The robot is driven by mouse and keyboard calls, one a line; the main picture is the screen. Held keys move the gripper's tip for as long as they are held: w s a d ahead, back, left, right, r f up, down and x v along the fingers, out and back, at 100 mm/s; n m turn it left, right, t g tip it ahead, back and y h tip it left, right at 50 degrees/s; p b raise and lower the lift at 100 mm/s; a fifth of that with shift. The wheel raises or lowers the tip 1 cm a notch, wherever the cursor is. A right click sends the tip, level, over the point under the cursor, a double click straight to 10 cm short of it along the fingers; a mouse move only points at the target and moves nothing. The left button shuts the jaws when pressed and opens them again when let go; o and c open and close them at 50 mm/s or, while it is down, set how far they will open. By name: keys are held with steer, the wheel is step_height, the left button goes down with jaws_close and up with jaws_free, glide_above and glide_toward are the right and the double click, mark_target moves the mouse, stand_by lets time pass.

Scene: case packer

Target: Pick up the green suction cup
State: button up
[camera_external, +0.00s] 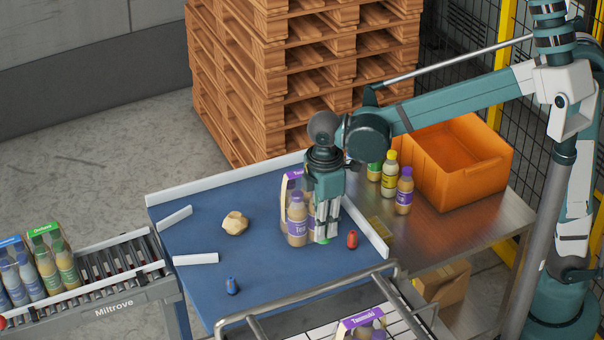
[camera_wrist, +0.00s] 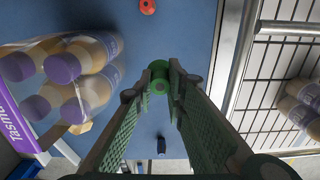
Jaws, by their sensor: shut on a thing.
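The green suction cup (camera_wrist: 159,68) is between my fingertips in the wrist view. My gripper (camera_wrist: 162,86) is shut on it, with a finger on either side. In the external view my gripper (camera_external: 323,238) points down, low over the blue mat (camera_external: 265,262), with a little green showing at its tips. Whether the cup touches the mat is unclear. A red cup (camera_external: 352,239) stands just right of my gripper, and a blue cup (camera_external: 232,286) stands toward the front left.
A purple-capped bottle pack (camera_external: 297,228) stands close left of my gripper. A pale lump (camera_external: 235,223) lies farther left. Loose bottles (camera_external: 389,176) and an orange crate (camera_external: 460,185) stand behind right. A metal rail (camera_external: 310,296) edges the front. The mat's left middle is mostly clear.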

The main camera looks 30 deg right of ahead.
steer(key=shift+r, duration=0.4)
stand_by(0.4)
